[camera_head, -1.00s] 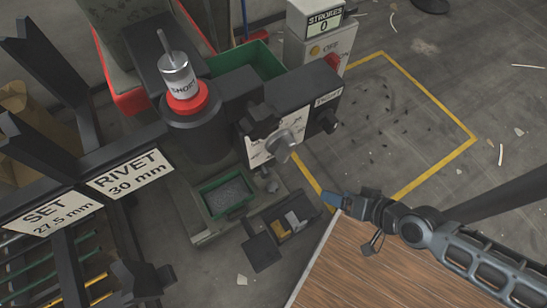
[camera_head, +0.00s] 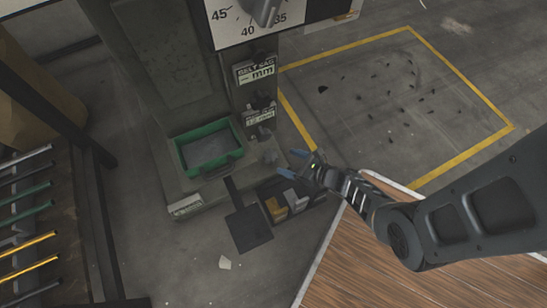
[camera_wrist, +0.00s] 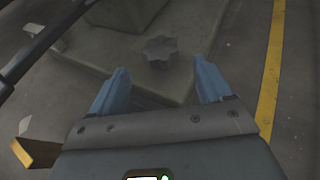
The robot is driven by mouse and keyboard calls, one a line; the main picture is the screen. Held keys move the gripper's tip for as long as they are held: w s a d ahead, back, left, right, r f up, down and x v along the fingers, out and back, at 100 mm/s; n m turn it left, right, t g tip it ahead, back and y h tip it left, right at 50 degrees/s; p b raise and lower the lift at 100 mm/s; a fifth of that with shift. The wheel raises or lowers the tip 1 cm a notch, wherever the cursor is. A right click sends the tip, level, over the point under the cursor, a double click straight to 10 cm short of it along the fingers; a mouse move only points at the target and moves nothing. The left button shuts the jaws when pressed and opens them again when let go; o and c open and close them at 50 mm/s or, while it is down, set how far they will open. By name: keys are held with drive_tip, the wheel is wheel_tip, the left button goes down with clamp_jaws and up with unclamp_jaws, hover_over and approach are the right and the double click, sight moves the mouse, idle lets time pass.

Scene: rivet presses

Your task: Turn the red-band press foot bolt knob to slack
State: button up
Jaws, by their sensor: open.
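The foot bolt knob (camera_wrist: 160,50) is a dark grey, lobed knob on the press foot plate (camera_wrist: 95,48). In the head view the knob (camera_head: 268,157) is small, at the right front of the press base (camera_head: 184,207), beside the green tray. My gripper (camera_head: 303,158) is just right of the knob, with blue fingers apart and empty. In the wrist view my gripper (camera_wrist: 164,72) has the knob ahead, between the lines of its fingertips and apart from them. The red band is out of view now. The knob's turn marking cannot be made out.
A green tray (camera_head: 208,147) sits on the base. A dark bin with yellow and grey pieces (camera_head: 276,208) stands just below my gripper. A wooden tabletop (camera_head: 400,270) lies at lower right. Smaller knobs and a belt sag label (camera_head: 256,73) are on the column above.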

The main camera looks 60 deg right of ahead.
sight(273, 155)
drive_tip(key=b+x, duration=0.3)
drive_tip(key=x, duration=0.3)
drive_tip(key=shift+w+f, duration=0.3)
drive_tip(key=shift+w, duration=0.35)
drive_tip(key=shift+c, duration=0.2)
drive_tip(key=c, duration=1)
drive_tip(key=shift+d+n+y, duration=0.3)
drive_tip(key=shift+n+y, duration=0.2)
drive_tip(key=shift+y, duration=0.1)
drive_tip(key=shift+d+f+n+g+y, duration=0.1)
drive_tip(key=shift+n+g+y, duration=0.1)
drive_tip(key=shift+n+y, duration=0.65)
drive_tip(key=shift+d+f+n+g+y, duration=0.1)
drive_tip(key=shift+n+g+y, duration=0.1)
drive_tip(key=shift+n+y, duration=0.6)
drive_tip(key=shift+a+r+n+y, duration=0.1)
drive_tip(key=shift+r+n+y, duration=0.15)
drive_tip(key=shift+y, duration=0.3)
drive_tip(key=o, duration=1)
drive_tip(key=shift+o, duration=0.2)
